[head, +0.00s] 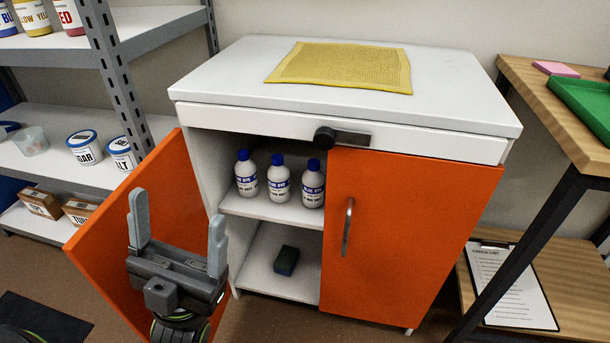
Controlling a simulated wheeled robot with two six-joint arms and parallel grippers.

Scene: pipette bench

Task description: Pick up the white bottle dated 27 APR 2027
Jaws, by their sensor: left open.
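Three white bottles with blue caps stand upright in a row on the upper shelf inside the cabinet: a left bottle (246,176), a middle bottle (279,181) and a right bottle (312,187). Each has a label with blue print and smaller text below. The dates are too small to read, so I cannot tell which one is dated 27 APR 2027. My left gripper (178,232) is open and empty, in front of the open left door, to the left of and lower than the bottles. My right gripper is not in view.
The orange cabinet's left door (150,215) is open and its right door (405,240) is shut. A dark sponge (286,260) lies on the lower shelf. A yellow cloth (342,67) lies on top. Shelving stands left, a wooden table (520,80) right.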

